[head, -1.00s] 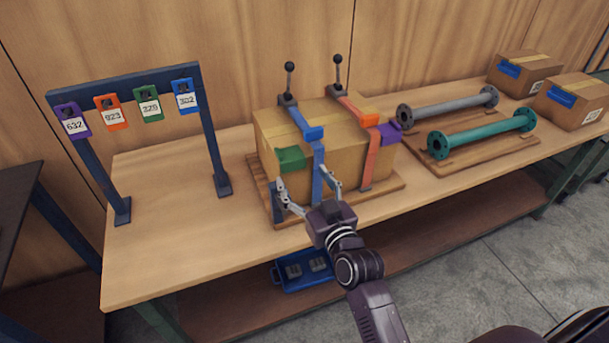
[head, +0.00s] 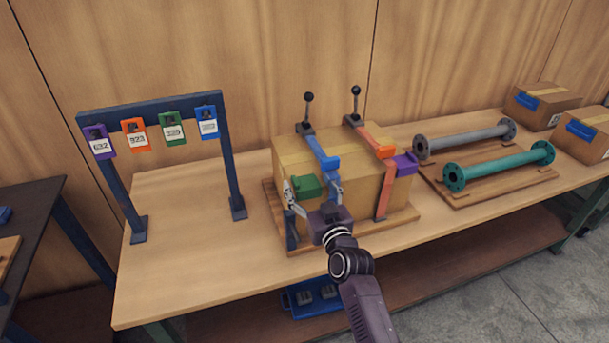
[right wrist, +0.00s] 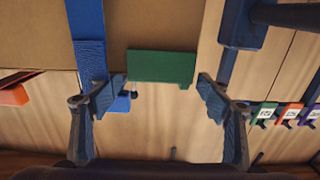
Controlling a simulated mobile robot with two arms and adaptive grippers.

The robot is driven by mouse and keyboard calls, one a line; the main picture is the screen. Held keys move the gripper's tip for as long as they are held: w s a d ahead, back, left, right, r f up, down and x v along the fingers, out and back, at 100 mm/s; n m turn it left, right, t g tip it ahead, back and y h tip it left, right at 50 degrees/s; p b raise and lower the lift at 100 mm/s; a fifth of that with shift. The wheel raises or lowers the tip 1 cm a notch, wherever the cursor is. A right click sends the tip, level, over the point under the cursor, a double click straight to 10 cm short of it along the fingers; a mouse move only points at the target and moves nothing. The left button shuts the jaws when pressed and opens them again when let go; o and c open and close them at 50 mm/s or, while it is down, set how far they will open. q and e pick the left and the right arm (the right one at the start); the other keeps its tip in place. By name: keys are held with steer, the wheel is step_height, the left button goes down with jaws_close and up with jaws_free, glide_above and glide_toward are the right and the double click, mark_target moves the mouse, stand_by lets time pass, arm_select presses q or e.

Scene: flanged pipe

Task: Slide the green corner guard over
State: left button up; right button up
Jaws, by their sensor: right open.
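The green corner guard (head: 307,186) sits on the front top edge of the strapped carton (head: 345,200), left of the blue strap (head: 318,148). It also shows in the right wrist view (right wrist: 162,66), ahead of the fingertips and roughly between them. My right gripper (head: 313,195) is open at the carton's front, its fingers to either side of the guard. In the right wrist view my right gripper (right wrist: 158,93) has a gap to the guard; I cannot tell whether it touches. The left finger overlaps the blue strap there. My left gripper is out of view.
A blue guard (head: 330,163), an orange guard (head: 385,152) and a purple guard (head: 405,164) also sit on the carton. A tag rack (head: 150,108) stands left, flanged pipes (head: 500,166) lie right. The bench (head: 180,260) is clear between rack and carton.

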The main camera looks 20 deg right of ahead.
mark_target(305, 178)
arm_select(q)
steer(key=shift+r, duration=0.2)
arm_select(e)
steer(key=shift+w, duration=1.85)
steer(key=c, duration=1.2)
steer(key=shift+c, duration=0.2)
